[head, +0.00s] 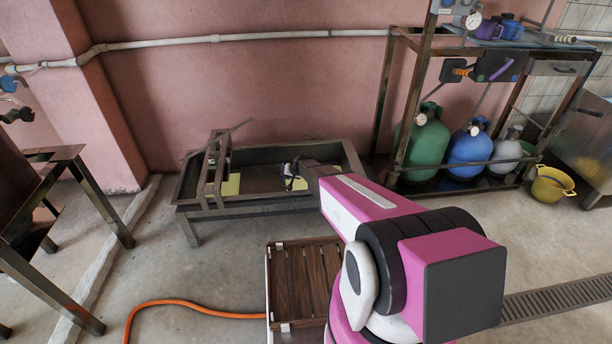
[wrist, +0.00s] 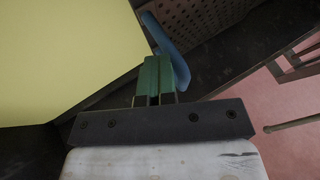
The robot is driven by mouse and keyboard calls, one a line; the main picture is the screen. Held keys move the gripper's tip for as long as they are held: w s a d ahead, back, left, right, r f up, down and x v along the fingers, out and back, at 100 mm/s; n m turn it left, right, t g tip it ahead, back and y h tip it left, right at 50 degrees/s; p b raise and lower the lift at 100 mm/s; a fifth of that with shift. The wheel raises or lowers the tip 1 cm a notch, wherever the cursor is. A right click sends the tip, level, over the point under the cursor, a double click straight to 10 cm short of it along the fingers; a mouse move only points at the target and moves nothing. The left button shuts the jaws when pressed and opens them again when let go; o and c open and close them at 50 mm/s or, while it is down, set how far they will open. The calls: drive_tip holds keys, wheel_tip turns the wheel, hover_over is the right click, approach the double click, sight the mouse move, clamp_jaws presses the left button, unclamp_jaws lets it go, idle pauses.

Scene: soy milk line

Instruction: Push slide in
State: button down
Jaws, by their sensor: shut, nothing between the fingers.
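A low metal trough (head: 250,205) stands against the pink wall in the head view, with an upright metal frame (head: 210,170) across its left part. My gripper (head: 289,172) reaches down into the trough's right half; its fingertips are small there. In the wrist view my gripper (wrist: 157,62) shows green fingers shut together with nothing between them. A curved blue piece (wrist: 172,58), perhaps a handle, lies right beside the fingertips; I cannot tell whether they touch. A yellow panel (wrist: 60,55) fills the left, and a perforated dark plate (wrist: 205,22) is at the top. Which part is the slide is unclear.
A rack (head: 408,110) with green (head: 423,140) and blue (head: 470,148) gas cylinders stands right of the trough. A metal table (head: 60,200) stands at the left. A slatted wooden board (head: 300,280) and an orange hose (head: 165,302) are in front. A yellow pot (head: 550,188) is far right.

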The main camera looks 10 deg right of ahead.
drive_tip(key=a, duration=2)
drive_tip(key=shift+w+a, duration=0.1)
drive_tip(key=shift+a, duration=0.15)
